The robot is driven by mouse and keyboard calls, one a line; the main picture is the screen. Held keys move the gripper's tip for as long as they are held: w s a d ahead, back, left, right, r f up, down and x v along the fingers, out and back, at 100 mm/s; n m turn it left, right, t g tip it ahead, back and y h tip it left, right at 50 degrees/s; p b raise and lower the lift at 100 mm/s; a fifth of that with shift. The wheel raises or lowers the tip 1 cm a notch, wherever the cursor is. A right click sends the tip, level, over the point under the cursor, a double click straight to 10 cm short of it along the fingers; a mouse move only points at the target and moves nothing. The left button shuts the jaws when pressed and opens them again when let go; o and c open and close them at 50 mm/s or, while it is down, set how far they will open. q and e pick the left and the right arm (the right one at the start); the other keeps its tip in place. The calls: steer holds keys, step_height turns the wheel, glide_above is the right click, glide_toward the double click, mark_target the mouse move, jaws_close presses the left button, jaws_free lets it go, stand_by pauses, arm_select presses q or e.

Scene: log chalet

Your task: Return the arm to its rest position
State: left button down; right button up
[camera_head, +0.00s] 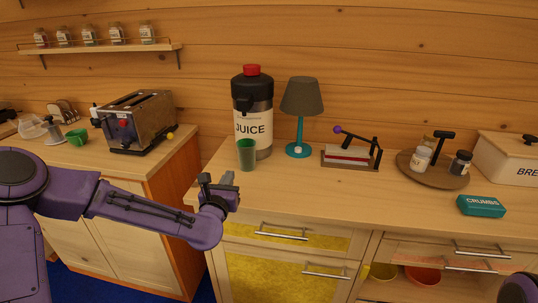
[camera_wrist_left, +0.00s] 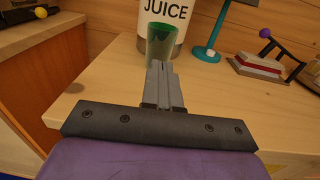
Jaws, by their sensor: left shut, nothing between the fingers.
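My left arm is purple and comes in from the left in the head view. Its gripper (camera_head: 222,188) is at the front left edge of the wooden counter (camera_head: 330,198). In the left wrist view the grey fingers of the gripper (camera_wrist_left: 163,86) are shut together and empty. A green cup (camera_head: 246,155) stands upright just beyond the fingertips, in front of the juice dispenser (camera_head: 252,112). The fingers overlap the cup's lower part in the left wrist view (camera_wrist_left: 160,45), so contact is hard to judge there. My right gripper is not seen.
A teal lamp (camera_head: 301,110), a small press with a purple knob (camera_head: 350,157), a round tray (camera_head: 432,178), a teal crumbs box (camera_head: 481,206) and a bread box (camera_head: 510,160) stand along the counter. A toaster (camera_head: 138,122) is on the left counter. A gap separates the counters.

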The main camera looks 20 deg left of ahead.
arm_select(q)
steer(key=shift+w+m, duration=0.15)
steer(key=shift+m, duration=0.35)
steer(key=m, duration=0.2)
steer(key=shift+d+f+m, duration=0.15)
steer(key=shift+f+m, duration=0.15)
steer(key=shift+f, duration=0.05)
steer(key=s+d+f+m+g+h+p, duration=0.1)
steer(key=s+d+f+m+g+p, duration=0.2)
steer(key=s+f+m, duration=0.5)
steer(key=s+d+f+m+g+h+p, duration=0.1)
steer(key=s+d+f+m+g+p, duration=0.15)
steer(key=s+f+m+g, duration=0.6)
steer(key=s+a+f+m+g+p, duration=0.1)
steer(key=s+f+m+p, duration=0.1)
steer(key=s+m, duration=0.4)
steer(key=s+a+f+m+g+y+p, duration=0.1)
steer(key=s+m+p, duration=0.4)
steer(key=s, duration=1)
steer(key=shift+s+a+f+m+g, duration=0.15)
steer(key=shift+a+f+m+g, duration=0.3)
steer(key=shift+f, duration=0.45)
